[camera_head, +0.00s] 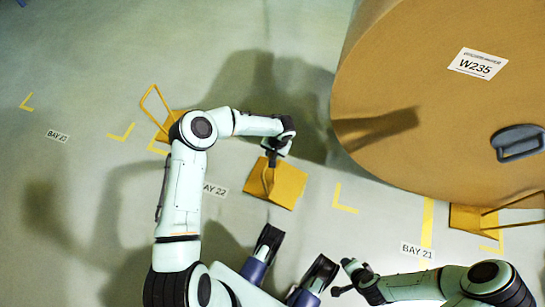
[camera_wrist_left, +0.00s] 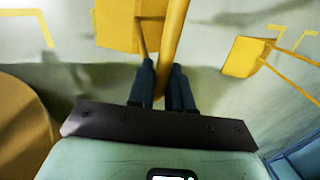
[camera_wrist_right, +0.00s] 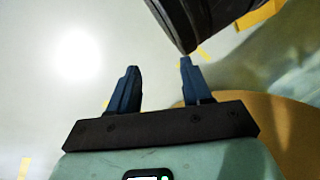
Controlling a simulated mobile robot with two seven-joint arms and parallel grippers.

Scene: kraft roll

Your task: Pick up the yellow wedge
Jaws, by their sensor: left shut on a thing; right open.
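A yellow wedge (camera_head: 284,190) with a thin upright handle is below my left gripper (camera_head: 271,160) in the head view, beside the BAY 22 label. My left gripper is shut on its handle; the left wrist view shows the yellow handle (camera_wrist_left: 172,42) between the fingers and part of the wedge body (camera_wrist_left: 117,28) beyond. I cannot tell whether the wedge touches the floor. My right gripper (camera_head: 342,278) is open and empty at the bottom of the head view; its spread fingers show in the right wrist view (camera_wrist_right: 157,85).
A large brown kraft roll (camera_head: 420,105) labelled W235 stands at the right. A second yellow wedge (camera_head: 465,218) is at its lower edge near BAY 21. A third wedge (camera_head: 163,133) with a looped handle lies behind my left arm. Yellow marks line the floor; the left is open.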

